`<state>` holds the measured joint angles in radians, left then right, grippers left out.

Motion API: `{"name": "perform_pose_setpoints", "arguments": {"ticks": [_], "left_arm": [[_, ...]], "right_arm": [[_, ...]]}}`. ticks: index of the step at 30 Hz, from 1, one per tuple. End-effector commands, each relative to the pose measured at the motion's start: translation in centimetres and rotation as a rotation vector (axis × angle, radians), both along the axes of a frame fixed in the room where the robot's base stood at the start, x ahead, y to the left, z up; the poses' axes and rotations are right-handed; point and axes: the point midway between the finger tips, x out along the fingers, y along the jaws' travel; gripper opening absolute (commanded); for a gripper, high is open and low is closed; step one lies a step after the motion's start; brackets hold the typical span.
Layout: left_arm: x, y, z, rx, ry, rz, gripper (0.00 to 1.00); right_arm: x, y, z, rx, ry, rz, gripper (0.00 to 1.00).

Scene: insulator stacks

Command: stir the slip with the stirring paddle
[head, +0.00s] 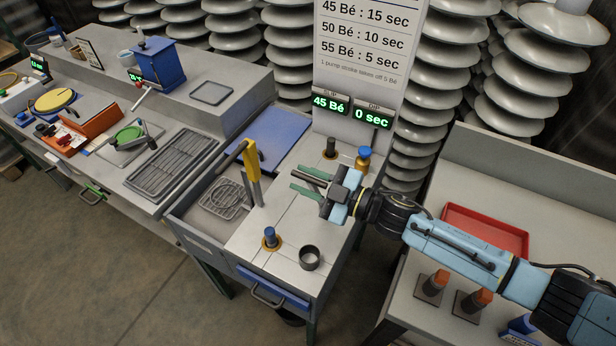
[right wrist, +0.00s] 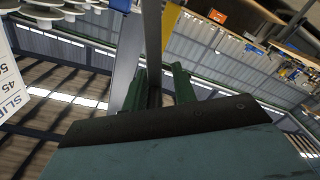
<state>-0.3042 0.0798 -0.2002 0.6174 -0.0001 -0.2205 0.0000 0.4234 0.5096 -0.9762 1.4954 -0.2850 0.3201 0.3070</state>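My right gripper (head: 299,187) reaches in from the right over the pale bench top (head: 285,225). Its green fingers are apart. In the right wrist view, the fingers (right wrist: 158,88) also stand apart, with a grey upright bar (right wrist: 152,40) showing between and beyond them. I see no clear grip on it. A grey upright piece with a yellow top (head: 251,160) stands just left of the fingertips in the head view. I cannot tell which item is the stirring paddle. The slip's surface is not visible. The slip display (head: 331,104) reads 45 Bé. My left gripper is out of view.
Blue-topped fittings stand on the bench at the front (head: 270,237) and behind my gripper (head: 364,157). A dark ring-shaped cup (head: 309,258) is at the front edge. A wire rack (head: 222,199) lies in the left basin. A red tray (head: 486,232) lies on the right table.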

Motion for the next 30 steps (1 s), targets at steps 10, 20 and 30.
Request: {"name": "perform_pose_setpoints", "arguments": {"ticks": [10,20,30], "left_arm": [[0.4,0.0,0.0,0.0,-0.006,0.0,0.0],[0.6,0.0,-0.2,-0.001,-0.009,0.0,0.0],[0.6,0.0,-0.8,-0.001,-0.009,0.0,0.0]], "right_arm": [[0.0,-0.2,0.1,0.002,0.0,-0.001,0.34],[-2.7,-4.8,-0.1,-0.001,0.003,-0.003,0.34],[-6.1,-10.3,0.0,0.001,0.002,-0.001,0.34]]}}
